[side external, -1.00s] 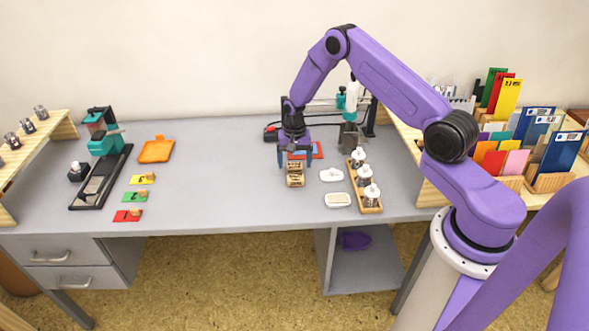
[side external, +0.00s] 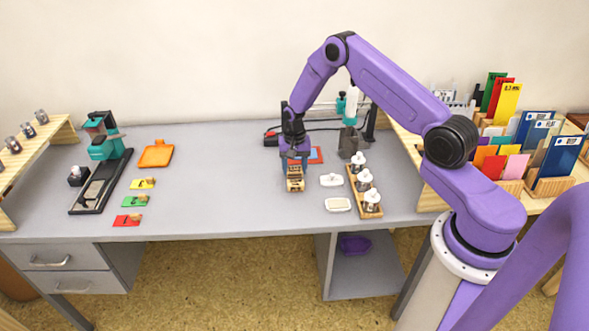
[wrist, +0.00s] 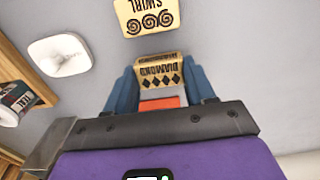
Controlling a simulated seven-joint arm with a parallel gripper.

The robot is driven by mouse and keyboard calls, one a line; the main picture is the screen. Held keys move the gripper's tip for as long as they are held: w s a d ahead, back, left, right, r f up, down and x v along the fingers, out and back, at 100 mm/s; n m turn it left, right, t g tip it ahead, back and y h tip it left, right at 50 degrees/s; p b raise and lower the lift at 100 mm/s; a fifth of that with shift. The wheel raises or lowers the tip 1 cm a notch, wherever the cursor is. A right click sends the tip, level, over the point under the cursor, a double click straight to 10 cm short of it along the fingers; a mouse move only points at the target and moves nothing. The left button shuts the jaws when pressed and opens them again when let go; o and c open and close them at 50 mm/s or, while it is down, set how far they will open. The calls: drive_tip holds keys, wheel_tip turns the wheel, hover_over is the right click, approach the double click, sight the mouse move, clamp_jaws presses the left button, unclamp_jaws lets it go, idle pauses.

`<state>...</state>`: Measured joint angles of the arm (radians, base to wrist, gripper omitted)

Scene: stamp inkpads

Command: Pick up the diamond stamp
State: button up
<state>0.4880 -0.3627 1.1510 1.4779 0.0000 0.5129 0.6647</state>
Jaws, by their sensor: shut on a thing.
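The diamond stamp (wrist: 160,71) is a small wooden block with a row of black diamonds and the word DIAMOND. It sits between the two blue fingers of my gripper (wrist: 161,85) in the wrist view, and the gripper is shut on it. In the side view, my gripper (side external: 295,166) points down at the wooden stamps (side external: 295,184), and its fingers partly hide them. I cannot tell whether the diamond stamp touches the table. The swirl stamp (wrist: 146,15) lies just beyond it, apart from it in the wrist view.
A red-and-blue pad (side external: 315,155) lies behind my gripper. Two small white dishes (side external: 331,180) and a wooden rack (side external: 372,210) of bottles stand to the right. Coloured inkpads (side external: 134,202) lie to the left. The table between is clear.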

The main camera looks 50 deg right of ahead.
drive_tip(key=shift+r, duration=0.45)
drive_tip(key=s+a+r, duration=0.3)
drive_tip(key=s+r, duration=0.8)
drive_tip(key=s, duration=0.2)
drive_tip(key=shift+s+r, duration=0.35)
drive_tip(key=shift+s, duration=0.05)
drive_tip(key=o, duration=0.4)
drive_tip(key=shift+c, duration=1.1)
drive_tip(key=shift+s+d+f, duration=0.2)
drive_tip(key=shift+s+f, duration=0.6)
drive_tip(key=shift+f, duration=1)
drive_tip(key=shift+s+d+f, duration=0.2)
drive_tip(key=shift+s+f, duration=0.6)
drive_tip(key=shift+f, duration=0.95)
drive_tip(key=shift+s+d+f, duration=0.2)
drive_tip(key=shift+s+f, duration=0.6)
drive_tip(key=shift+f, duration=1)
